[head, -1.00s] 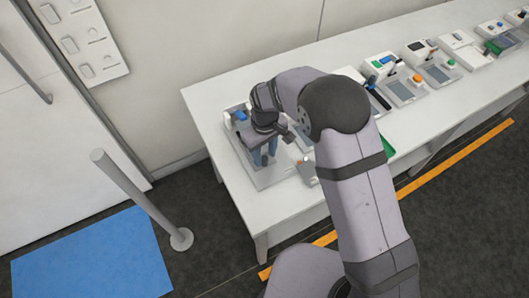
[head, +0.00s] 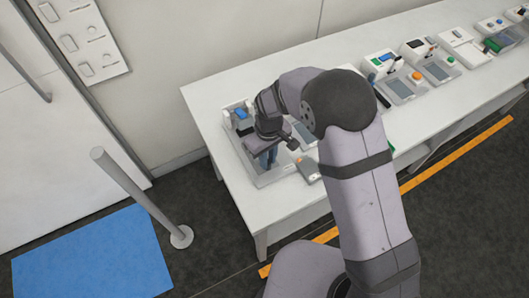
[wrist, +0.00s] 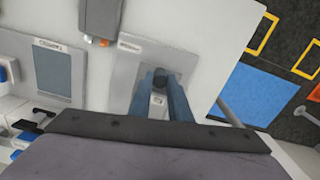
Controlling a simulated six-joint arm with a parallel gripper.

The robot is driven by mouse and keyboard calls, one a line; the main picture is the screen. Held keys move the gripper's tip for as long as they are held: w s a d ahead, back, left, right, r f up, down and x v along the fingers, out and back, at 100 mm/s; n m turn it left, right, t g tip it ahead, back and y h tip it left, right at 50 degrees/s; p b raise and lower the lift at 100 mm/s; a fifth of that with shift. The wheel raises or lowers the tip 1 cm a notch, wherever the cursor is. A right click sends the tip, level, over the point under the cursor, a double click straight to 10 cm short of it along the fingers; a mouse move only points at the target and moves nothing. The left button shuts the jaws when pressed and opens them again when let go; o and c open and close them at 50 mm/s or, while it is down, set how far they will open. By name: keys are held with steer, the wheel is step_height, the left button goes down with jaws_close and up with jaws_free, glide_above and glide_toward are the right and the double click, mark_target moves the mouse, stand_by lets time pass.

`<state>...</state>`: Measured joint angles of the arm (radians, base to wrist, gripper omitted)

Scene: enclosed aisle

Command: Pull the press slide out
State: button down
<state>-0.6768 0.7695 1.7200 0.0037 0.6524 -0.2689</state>
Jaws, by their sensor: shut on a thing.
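The press unit stands at the near left end of the bench, with a flat grey base plate (head: 275,178). A light housing with a blue part (head: 241,114) is at its back. My gripper (head: 268,160) is over the plate, pointing down, in front of the housing. In the wrist view my gripper's blue fingers (wrist: 160,78) are shut on a dark round knob (wrist: 160,83), which I take to be the press slide's handle. The slide body is mostly hidden by the gripper. A small pale part shows between the fingers.
A grey device with an orange part (head: 309,170) sits close to the right of the plate. More units line the white bench (head: 300,65) to the right. A grey post (head: 140,195) and a blue floor mat (head: 90,255) are left of the bench.

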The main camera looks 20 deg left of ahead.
steer(key=shift+s+d, duration=1)
steer(key=c, duration=1.6)
jaws_free()
steer(key=shift+s+d, duration=0.1)
steer(key=shift+c, duration=0.2)
steer(key=shift+r, duration=0.2)
step_height(320, 180, up, 7)
steer(key=b, duration=0.2)
